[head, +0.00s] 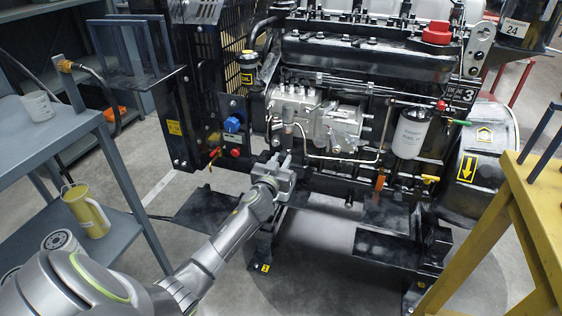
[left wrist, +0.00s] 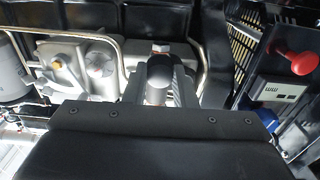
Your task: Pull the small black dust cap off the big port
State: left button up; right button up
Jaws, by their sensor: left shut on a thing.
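My left gripper (head: 279,162) reaches up to the front of the engine, just below the silver injection pump (head: 325,118). In the left wrist view its fingers (left wrist: 158,88) are shut on a small dark, rounded cylinder (left wrist: 157,70), which looks like the black dust cap. The cap is hidden behind the gripper in the head view. The big port is not clearly made out; the cap and fingers cover that spot, and I cannot tell whether the cap is still seated. My right gripper is not in view.
A thin metal pipe (head: 345,158) runs close to the right of the gripper. A red knob (head: 235,153) and blue cap (head: 232,124) are to its left. A white filter (head: 411,133) hangs at right. A grey cart (head: 40,150) and yellow stand (head: 535,200) flank the engine.

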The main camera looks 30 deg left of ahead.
pick_arm(q)
jog(key=shift+s, duration=0.1)
dwell(0.4)
jog(key=p+v, duration=0.1)
jog(key=v, duration=0.5)
dwell(0.6)
